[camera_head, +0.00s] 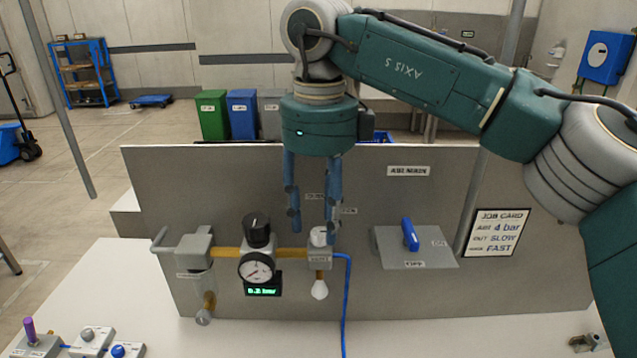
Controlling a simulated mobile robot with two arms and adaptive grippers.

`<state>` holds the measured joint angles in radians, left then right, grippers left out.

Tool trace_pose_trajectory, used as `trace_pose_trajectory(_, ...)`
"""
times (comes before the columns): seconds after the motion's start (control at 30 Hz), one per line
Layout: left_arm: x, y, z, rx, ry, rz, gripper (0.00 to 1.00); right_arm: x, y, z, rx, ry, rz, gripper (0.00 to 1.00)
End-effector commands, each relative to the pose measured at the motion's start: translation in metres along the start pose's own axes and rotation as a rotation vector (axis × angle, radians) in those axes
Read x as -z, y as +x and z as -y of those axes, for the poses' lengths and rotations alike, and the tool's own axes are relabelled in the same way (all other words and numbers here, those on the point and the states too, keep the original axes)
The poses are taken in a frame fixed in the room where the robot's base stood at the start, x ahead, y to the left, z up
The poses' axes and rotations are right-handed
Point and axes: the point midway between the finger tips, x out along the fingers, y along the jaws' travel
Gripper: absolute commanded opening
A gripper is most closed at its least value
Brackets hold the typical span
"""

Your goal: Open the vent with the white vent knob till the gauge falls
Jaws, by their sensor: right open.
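The white vent knob (318,236) sits on top of a grey valve block (318,257) at the right end of the brass pipe. A white silencer (320,290) hangs below the block. My right gripper (311,228) points down at the knob with its blue fingers apart. The right fingertip overlaps the knob's right side in the picture; the left one is to its left. I cannot tell whether they touch it. The round gauge (256,270) is left of the block, with a green-digit display (263,291) below; its small digits are hard to read. My left gripper is not in view.
A black knob (257,230) stands above the gauge. A grey filter unit (194,252) is further left. A blue hose (346,300) runs down from the block. A blue lever (410,235) on a grey plate and a job card (497,232) are at right.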

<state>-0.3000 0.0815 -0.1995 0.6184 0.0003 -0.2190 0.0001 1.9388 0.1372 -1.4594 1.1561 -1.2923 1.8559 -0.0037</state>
Motion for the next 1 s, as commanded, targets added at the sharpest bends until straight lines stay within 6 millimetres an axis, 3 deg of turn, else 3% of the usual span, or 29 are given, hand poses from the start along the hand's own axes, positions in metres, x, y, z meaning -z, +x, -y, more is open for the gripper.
trace_pose_trajectory(0.3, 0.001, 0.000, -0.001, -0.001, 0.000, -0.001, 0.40, -0.002, -0.070, -0.001, 0.002, 0.002, 0.004, 0.42)
trace_pose_trajectory(0.43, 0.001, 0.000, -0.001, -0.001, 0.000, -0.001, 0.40, -0.001, -0.091, 0.000, 0.004, 0.003, 0.002, 0.42)
trace_pose_trajectory(0.63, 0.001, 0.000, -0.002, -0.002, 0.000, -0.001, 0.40, -0.001, -0.105, 0.000, 0.002, 0.001, 0.002, 0.42)
trace_pose_trajectory(1.0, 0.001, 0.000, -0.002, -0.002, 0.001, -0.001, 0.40, -0.001, -0.107, 0.000, 0.001, 0.000, 0.002, 0.42)
